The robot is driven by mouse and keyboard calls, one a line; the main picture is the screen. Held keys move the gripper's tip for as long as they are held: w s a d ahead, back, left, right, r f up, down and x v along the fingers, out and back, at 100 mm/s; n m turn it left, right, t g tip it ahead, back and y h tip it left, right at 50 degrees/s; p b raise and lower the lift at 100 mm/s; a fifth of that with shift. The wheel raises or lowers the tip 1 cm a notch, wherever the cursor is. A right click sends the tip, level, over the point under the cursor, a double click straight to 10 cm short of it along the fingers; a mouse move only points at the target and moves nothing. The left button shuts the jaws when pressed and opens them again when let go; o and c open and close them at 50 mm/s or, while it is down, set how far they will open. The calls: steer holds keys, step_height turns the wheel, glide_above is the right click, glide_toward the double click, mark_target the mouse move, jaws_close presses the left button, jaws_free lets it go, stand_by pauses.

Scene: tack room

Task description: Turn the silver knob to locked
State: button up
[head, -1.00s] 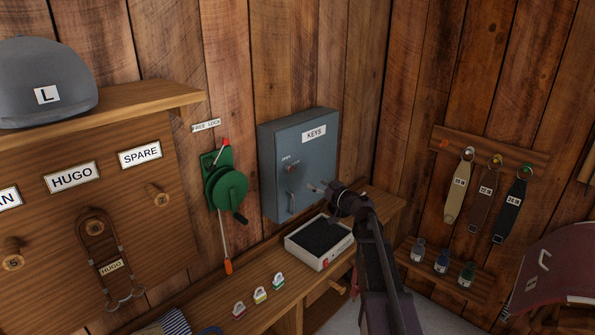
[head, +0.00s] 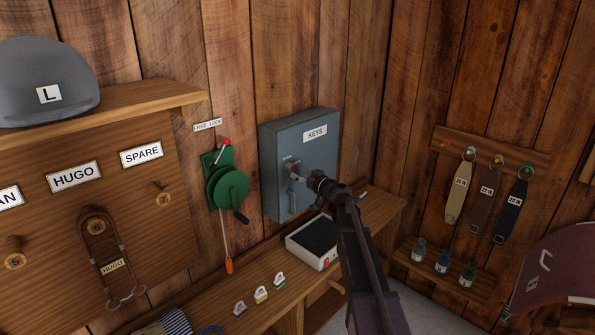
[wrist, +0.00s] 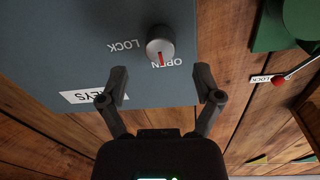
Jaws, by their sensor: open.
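The silver knob (wrist: 160,41) is on the blue-grey key cabinet (head: 270,140), between the words LOCK and OPEN in the wrist view. Its red mark points at OPEN. My gripper (wrist: 165,90) is open and empty, its two fingers spread in front of the cabinet face. The knob lies beyond the fingertips and roughly midway between them, not gripped. In the head view my gripper (head: 297,174) is close to the cabinet front and partly covers the knob area.
A green reel (head: 228,188) with a crank hangs on the wall left of the cabinet. A white tray with a dark pad (head: 314,240) sits on the wooden shelf below. A handle (head: 291,203) is low on the cabinet door.

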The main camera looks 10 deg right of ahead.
mark_target(293, 169)
steer(key=shift+x, duration=2.2)
